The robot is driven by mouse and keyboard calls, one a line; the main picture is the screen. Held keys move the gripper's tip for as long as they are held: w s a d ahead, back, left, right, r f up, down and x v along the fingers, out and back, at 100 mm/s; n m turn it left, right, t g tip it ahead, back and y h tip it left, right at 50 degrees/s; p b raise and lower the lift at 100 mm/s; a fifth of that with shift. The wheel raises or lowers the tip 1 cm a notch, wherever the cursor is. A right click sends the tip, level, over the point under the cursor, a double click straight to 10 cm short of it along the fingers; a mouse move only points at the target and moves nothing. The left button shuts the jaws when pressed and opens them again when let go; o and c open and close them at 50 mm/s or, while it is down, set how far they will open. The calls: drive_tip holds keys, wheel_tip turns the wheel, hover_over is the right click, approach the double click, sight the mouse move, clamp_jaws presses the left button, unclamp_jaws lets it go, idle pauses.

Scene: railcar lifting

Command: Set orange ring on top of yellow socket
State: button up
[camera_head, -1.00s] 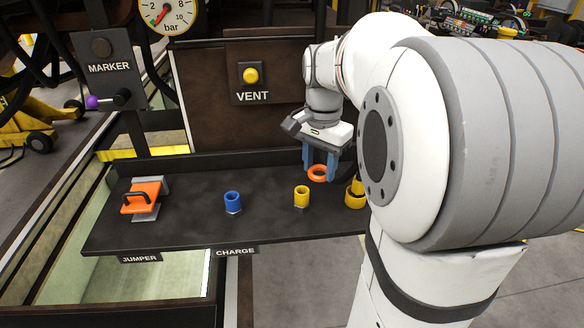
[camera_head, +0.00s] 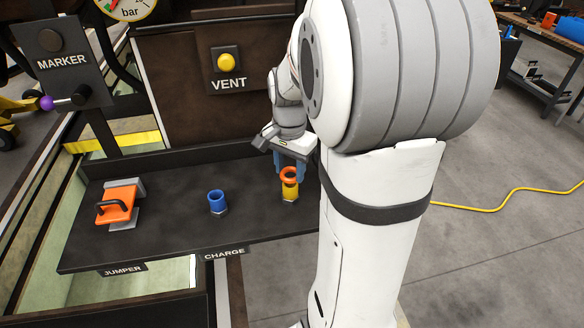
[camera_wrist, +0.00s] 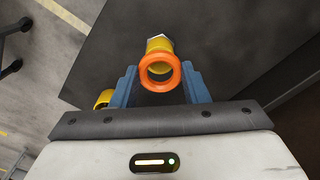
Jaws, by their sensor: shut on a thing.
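The orange ring (camera_head: 289,175) is held between the blue fingers of my gripper (camera_head: 290,162). In the wrist view the ring (camera_wrist: 160,72) sits between the two fingertips of my gripper (camera_wrist: 160,84). The yellow socket (camera_head: 290,190) stands upright on the dark shelf, just under the ring in the head view. In the wrist view the yellow socket (camera_wrist: 159,44) shows behind and through the ring, slightly offset toward the top. I cannot tell whether the ring touches the socket.
A blue socket (camera_head: 217,201) stands left of the yellow one on the dark shelf (camera_head: 170,240). An orange block with a black handle (camera_head: 117,204) is at the shelf's left. The VENT panel (camera_head: 226,62) rises behind. Another yellow part (camera_wrist: 103,98) shows beside the left finger.

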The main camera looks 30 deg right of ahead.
drive_tip(key=shift+f, duration=0.55)
drive_tip(key=shift+f, duration=0.1)
drive_tip(key=shift+f+b, duration=0.4)
drive_tip(key=o, duration=0.9)
drive_tip(key=shift+o, duration=0.2)
